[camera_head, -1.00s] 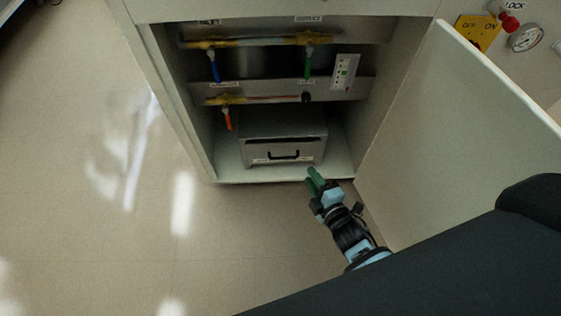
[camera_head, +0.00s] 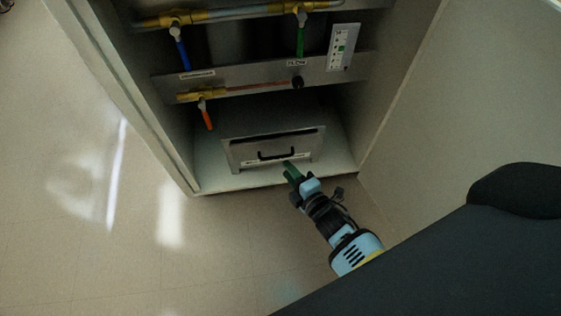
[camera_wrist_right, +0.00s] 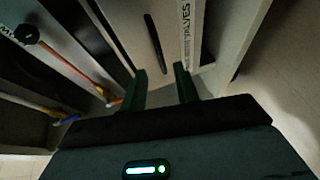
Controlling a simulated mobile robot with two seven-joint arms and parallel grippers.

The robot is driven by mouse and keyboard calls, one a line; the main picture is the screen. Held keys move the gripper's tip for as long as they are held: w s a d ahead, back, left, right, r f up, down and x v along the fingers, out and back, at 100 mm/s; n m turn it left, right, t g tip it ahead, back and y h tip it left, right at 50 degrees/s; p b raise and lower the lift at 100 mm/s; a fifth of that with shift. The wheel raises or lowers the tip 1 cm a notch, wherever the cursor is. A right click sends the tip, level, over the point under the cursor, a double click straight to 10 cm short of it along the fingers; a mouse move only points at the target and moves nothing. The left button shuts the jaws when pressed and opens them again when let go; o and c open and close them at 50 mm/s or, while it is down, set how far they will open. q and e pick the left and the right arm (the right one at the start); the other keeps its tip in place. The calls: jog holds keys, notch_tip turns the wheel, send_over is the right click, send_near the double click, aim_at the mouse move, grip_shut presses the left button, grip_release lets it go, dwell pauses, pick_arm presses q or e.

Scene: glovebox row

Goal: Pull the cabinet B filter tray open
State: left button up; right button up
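The filter tray (camera_head: 249,151) is a grey metal drawer front low in the open cabinet, with a black bar handle (camera_head: 276,154) and a label strip below it. In the right wrist view the tray front (camera_wrist_right: 178,40) fills the top middle, and its handle (camera_wrist_right: 154,38) shows as a dark upright bar. My right gripper (camera_head: 290,172) is just in front of the tray, below and slightly right of the handle. In the right wrist view its two green fingers (camera_wrist_right: 160,85) stand apart with nothing between them, short of the handle. My left gripper is not in view.
The cabinet holds pipes with a blue valve handle (camera_head: 181,53), a green one (camera_head: 300,42) and an orange one (camera_head: 206,117) above the tray. The open cabinet door (camera_head: 440,110) stands at the right. The floor (camera_head: 90,240) at the left is clear.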

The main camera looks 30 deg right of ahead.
jog(key=shift+b+x, duration=0.85)
jog(key=shift+x, duration=1.6)
grip_shut()
